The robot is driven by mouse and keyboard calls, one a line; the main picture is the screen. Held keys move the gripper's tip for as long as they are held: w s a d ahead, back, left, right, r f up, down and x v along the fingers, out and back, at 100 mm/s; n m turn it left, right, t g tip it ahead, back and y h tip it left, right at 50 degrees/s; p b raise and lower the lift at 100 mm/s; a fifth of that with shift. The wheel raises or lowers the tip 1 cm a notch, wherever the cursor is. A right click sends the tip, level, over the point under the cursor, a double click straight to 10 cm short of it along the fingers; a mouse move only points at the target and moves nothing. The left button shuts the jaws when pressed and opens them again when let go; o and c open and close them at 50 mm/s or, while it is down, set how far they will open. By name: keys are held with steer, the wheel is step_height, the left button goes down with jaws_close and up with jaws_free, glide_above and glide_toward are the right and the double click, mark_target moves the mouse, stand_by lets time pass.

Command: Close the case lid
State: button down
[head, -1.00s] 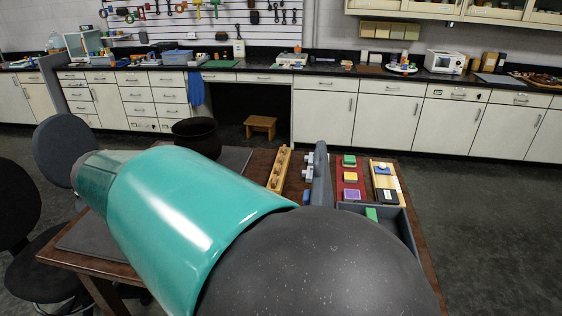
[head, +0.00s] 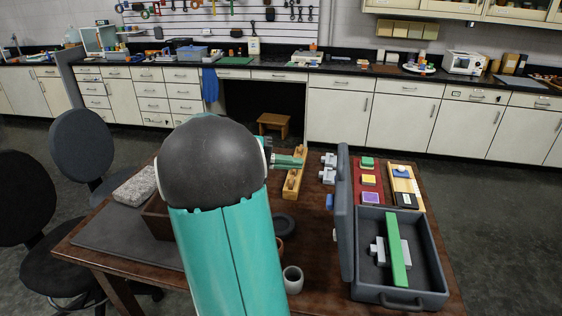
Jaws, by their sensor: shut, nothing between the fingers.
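The dark grey case (head: 436,262) stands open at the right front of the wooden table, with a handle on its near side. Its lid (head: 344,225) stands about upright along the case's left side. A green bar (head: 394,250) and a light grey piece (head: 378,251) lie in the case.
The wooden rack (head: 301,180) and grey pieces (head: 328,168) stand left of the lid. A red mat (head: 370,182) with coloured blocks and a wooden tray (head: 413,187) lie behind the case. A grey cup (head: 293,279) stands left of the case.

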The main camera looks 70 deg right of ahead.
steer(key=x, duration=0.8)
steer(key=shift+s+d, duration=0.2)
steer(key=shift+s, duration=0.15)
steer(key=shift+f, duration=0.1)
